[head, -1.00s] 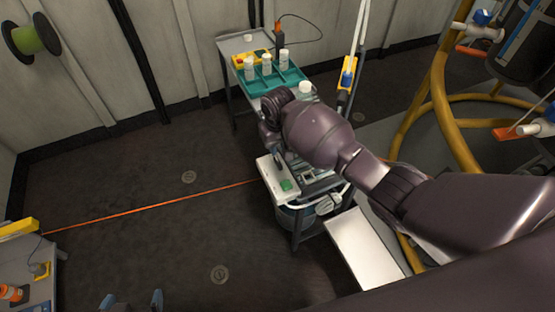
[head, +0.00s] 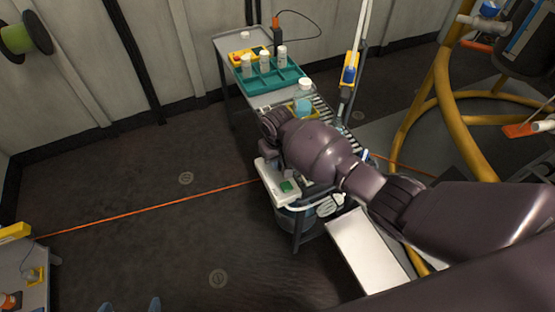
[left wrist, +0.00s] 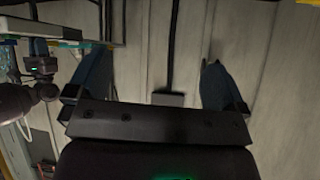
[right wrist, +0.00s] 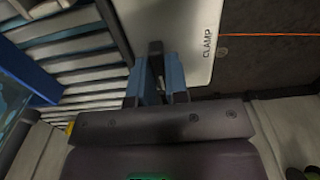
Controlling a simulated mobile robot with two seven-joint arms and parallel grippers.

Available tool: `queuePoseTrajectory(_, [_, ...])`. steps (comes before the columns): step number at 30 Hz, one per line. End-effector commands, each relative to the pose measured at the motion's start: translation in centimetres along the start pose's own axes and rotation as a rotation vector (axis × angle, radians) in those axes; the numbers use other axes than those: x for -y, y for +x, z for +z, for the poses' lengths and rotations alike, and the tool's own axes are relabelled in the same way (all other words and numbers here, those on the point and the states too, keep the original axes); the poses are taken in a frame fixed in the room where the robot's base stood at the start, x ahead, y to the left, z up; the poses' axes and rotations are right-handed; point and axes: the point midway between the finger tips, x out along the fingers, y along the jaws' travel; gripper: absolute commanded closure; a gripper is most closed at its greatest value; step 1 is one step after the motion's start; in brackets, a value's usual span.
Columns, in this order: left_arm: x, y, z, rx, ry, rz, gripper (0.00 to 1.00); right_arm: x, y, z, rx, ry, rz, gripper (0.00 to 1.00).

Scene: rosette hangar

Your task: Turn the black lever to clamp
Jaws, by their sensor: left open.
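The white clamp box (head: 270,178) with a green patch sits at the near end of the cart in the head view. In the right wrist view its white face (right wrist: 190,30) carries the word CLAMP. The black lever (right wrist: 155,48) stands up from it between the blue fingers of my right gripper (right wrist: 158,80). These fingers are close together on the lever. In the head view my right arm covers this gripper and the lever. My left gripper (left wrist: 150,85) is open and empty, facing the wall; its fingertips show at the bottom of the head view (head: 130,305).
The cart holds a teal rack (head: 268,78) with white bottles, a lidded bottle (head: 303,97) and rollers (right wrist: 75,60). A side table (head: 25,270) stands at lower left.

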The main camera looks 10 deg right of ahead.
Motion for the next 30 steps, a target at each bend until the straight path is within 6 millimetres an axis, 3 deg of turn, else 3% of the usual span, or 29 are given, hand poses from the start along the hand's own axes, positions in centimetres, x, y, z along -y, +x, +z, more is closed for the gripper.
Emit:
queuePoseTrajectory(14, [-0.3, -0.1, -0.7, -0.011, -0.016, -0.003, 0.01, 0.0, -0.1, 0.0, 0.0, -0.068, 0.001, 1.0])
queuePoseTrajectory(30, [0.1, -0.8, -1.6, -0.024, -0.01, -0.006, 0.01, 0.5, -0.2, 0.1, 0.0, -0.517, 0.002, 1.0])
